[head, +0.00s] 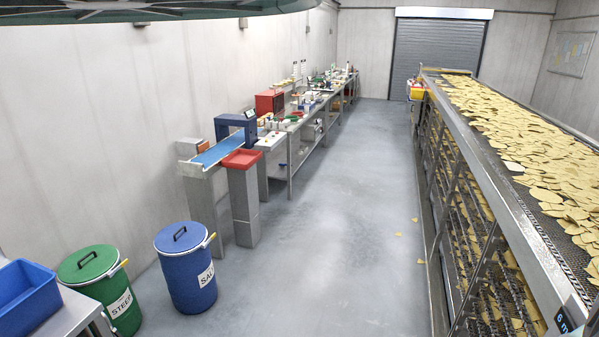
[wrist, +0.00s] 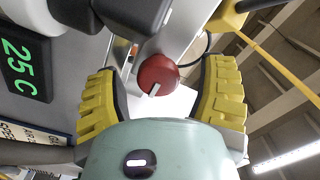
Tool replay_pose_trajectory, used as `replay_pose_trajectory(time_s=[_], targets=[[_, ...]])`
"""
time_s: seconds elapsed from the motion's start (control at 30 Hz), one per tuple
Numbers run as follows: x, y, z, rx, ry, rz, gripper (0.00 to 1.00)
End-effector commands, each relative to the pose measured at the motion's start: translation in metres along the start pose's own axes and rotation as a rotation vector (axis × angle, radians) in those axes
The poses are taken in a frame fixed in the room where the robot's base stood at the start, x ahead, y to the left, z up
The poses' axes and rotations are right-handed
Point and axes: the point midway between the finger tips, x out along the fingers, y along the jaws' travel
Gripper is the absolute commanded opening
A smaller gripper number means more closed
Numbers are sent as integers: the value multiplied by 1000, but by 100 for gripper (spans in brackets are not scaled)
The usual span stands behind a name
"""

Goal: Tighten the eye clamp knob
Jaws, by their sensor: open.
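A round red knob (wrist: 158,74) with a pale pointer mark shows in the middle of the wrist view, mounted on a grey bracket. I take it to be the eye clamp knob. My gripper (wrist: 162,84) is open, with one yellow ribbed finger on each side of the knob. Gaps show between the knob and both fingers, and nothing is held. Whether the knob is tight cannot be seen. In the head view neither my gripper nor this knob can be made out.
In the wrist view a display (wrist: 24,70) reading 25 C is at the left, and a yellow part (wrist: 228,18) is at the top right.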

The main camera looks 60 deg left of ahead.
Motion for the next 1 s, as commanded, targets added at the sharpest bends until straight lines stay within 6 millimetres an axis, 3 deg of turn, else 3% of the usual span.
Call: replay_pose_trajectory(time_s=[0.47, 1.0], targets=[[7, 1, 0, 4, -1, 2, 73], [7, 1, 1, 3, -2, 1, 17]])
